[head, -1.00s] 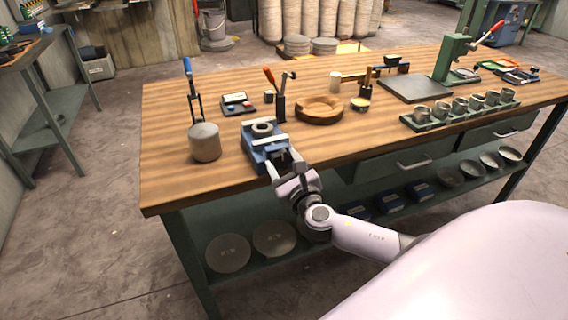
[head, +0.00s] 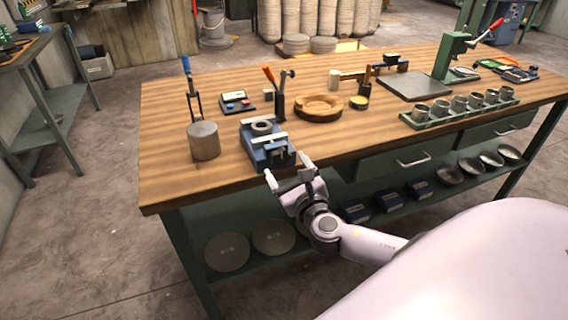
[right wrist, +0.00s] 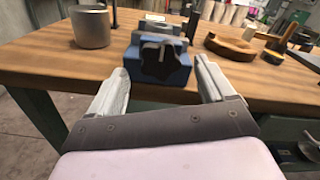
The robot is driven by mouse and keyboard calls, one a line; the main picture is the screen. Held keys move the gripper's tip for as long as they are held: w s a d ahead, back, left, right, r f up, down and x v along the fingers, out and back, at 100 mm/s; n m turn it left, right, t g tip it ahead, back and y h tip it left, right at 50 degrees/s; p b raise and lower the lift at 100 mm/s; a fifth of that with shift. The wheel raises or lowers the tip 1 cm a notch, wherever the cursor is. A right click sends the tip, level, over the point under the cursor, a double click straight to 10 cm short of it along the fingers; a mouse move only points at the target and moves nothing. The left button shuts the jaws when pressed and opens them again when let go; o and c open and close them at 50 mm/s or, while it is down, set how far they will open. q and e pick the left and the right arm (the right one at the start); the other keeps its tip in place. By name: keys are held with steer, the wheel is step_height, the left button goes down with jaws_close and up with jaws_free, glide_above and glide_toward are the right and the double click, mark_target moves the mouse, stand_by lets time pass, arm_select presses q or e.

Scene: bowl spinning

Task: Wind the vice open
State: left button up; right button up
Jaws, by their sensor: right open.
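The blue vice (head: 266,143) stands on the front edge of the wooden workbench, with a grey round part on its top. In the right wrist view the vice (right wrist: 160,65) faces me, with a dark star-shaped hand wheel (right wrist: 158,62) on its front. My right gripper (head: 286,174) is open and empty just in front of the vice. In the right wrist view its two fingers (right wrist: 158,85) stand apart to the left and right of the wheel, and a gap shows between them and it. How far the vice jaws are apart is hard to tell. My left gripper is not in view.
A grey cylinder (head: 204,141) stands close left of the vice. A rack of metal cups (head: 460,108) lies to the right. The bench's front left corner is clear.

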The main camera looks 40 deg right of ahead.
steer(key=shift+v, duration=2.1)
steer(key=s+a+f+m+g+y, duration=0.2)
steer(key=s+a+f+m, duration=0.2)
steer(key=m, duration=0.7)
steer(key=s+a+f+m+g+y, duration=0.2)
steer(key=s+a+f+m, duration=0.2)
steer(key=s+f+m, duration=0.3)
steer(key=s+a+f+m+g+y, duration=0.2)
steer(key=s+a+f+m, duration=0.2)
steer(key=m, duration=1.2)
steer(key=shift+s+f+m+g+y, duration=0.35)
steer(key=shift+s+f, duration=0.75)
steer(key=shift+f, duration=0.75)
